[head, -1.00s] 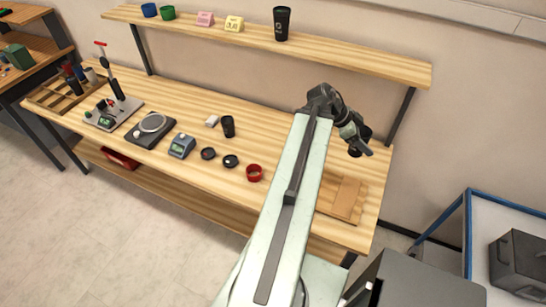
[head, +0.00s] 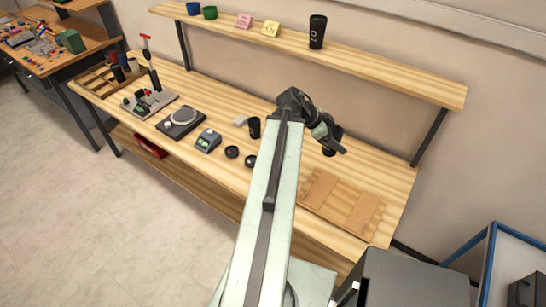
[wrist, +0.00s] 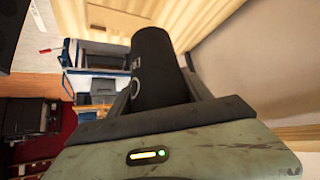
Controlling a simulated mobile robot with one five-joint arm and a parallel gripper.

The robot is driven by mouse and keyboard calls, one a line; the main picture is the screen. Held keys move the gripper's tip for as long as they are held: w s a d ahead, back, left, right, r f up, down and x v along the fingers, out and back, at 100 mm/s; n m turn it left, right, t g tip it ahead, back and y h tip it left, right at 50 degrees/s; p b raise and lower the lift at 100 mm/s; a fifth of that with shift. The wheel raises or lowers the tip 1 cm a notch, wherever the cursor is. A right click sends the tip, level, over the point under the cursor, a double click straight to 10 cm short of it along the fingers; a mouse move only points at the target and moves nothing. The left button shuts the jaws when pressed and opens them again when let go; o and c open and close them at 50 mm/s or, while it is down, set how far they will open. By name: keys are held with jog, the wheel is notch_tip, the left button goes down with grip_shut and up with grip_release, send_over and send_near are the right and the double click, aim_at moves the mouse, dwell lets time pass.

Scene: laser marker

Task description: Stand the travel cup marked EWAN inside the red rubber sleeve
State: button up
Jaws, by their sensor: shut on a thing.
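My gripper (head: 333,142) is shut on a black travel cup (wrist: 158,70) and holds it above the right part of the bench. In the wrist view the cup lies between the fingers with part of a pale marking on its side; I cannot read a name. In the head view the held cup (head: 337,131) shows only partly behind the gripper. Another tall black cup (head: 317,32) with a pale marking stands upright on the shelf. A smaller black cup (head: 254,127) stands on the bench left of my arm. The red rubber sleeve is not visible; my arm covers that part of the bench.
The shelf (head: 390,76) runs above the bench, with blue and green cups (head: 209,13) and pink and yellow blocks (head: 270,29). Black round pieces (head: 232,152), a small grey-green device (head: 208,140) and a round-plate device (head: 181,121) stand left of my arm. A wooden board (head: 340,200) lies right.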

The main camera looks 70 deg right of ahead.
jog(key=shift+f+b, duration=0.3)
jog(key=w+f+n+h+b, duration=0.1)
jog(key=w+f+b, duration=0.7)
jog(key=w, duration=0.3)
jog(key=w+f+n+b, duration=0.1)
jog(key=w+f+b, duration=0.7)
jog(key=w, duration=0.2)
jog(key=shift+t, duration=0.3)
jog(key=f+b, duration=0.6)
jog(key=shift+w+d, duration=0.1)
jog(key=shift+w, duration=0.1)
jog(key=shift+s+f+b, duration=0.1)
jog(key=shift+f+b, duration=1.65)
jog(key=o, duration=1.3)
jog(key=shift+r, duration=0.15)
